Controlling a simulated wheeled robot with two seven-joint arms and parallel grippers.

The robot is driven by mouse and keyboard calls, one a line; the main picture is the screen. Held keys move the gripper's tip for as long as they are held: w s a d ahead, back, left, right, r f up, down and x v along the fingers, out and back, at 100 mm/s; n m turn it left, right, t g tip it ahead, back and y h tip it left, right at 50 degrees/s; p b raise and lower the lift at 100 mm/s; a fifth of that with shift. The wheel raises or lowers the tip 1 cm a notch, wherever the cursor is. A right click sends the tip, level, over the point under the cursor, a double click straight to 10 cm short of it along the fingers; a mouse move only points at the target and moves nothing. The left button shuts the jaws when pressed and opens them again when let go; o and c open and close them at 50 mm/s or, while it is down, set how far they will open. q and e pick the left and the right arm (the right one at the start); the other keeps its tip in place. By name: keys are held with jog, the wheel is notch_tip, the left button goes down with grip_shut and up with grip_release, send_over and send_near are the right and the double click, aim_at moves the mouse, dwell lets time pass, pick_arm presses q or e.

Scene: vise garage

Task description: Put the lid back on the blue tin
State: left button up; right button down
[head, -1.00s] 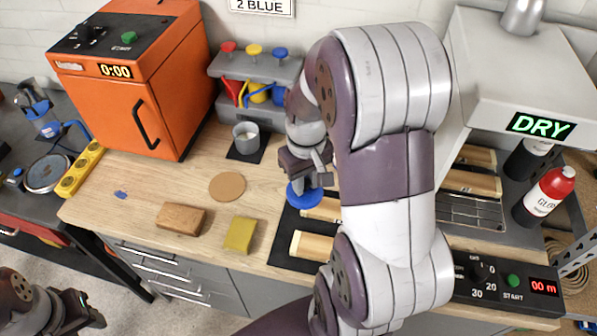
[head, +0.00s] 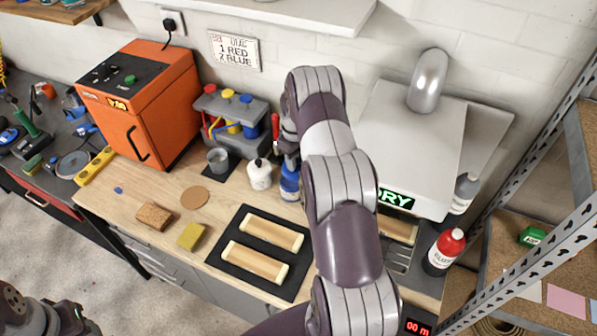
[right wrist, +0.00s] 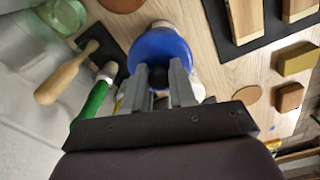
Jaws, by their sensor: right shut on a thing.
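The blue tin (head: 290,187), with a pale band, stands upright near the back of the bench, partly hidden by my right arm. My right gripper (head: 289,148) is directly above it, pointing down. In the right wrist view, my right gripper (right wrist: 159,88) is shut on the dark knob of the blue lid (right wrist: 160,48). The lid hides most of what is beneath it; I cannot tell whether it touches the tin's rim. My left gripper (head: 72,318) is low at the left, away from the bench; its fingers are unclear.
A white bottle (head: 260,176) stands close left of the tin. A grey cup (head: 218,159) and a rack (head: 232,115) with coloured knobs are behind left. A black mat (head: 240,283) with wooden pieces lies in front. A grey DRY machine (head: 410,140) stands right.

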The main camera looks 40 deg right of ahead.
jog(key=shift+w+r+n, duration=0.1)
jog(key=shift+w+n, duration=0.2)
jog(key=shift+w, duration=0.2)
jog(key=shift+w+a+f, duration=0.3)
jog(key=shift+w+f, duration=0.1)
jog(key=shift+w, duration=0.05)
jog(key=shift+w+f+b, duration=0.1)
jog(key=shift+f+b, duration=0.2)
jog(key=shift+b, duration=0.05)
jog(key=shift+f, duration=0.4)
jog(key=f+b, duration=0.3)
jog(key=f, duration=0.1)
jog(key=shift+s+d, duration=0.15)
jog(key=shift+s, duration=0.15)
jog(key=shift+w+f, duration=0.15)
jog(key=shift+f, duration=0.05)
pick_arm(q)
jog(key=f, duration=0.3)
jog(key=w+f, duration=0.1)
jog(key=shift+w+a+f, duration=0.1)
jog(key=shift+a+f, duration=0.2)
jog(key=shift+a, duration=0.1)
jog(key=shift+s, duration=0.2)
pick_arm(e)
jog(key=shift+r, duration=0.1)
pick_arm(q)
jog(key=shift+w+f+b, duration=0.15)
jog(key=shift+b, duration=0.15)
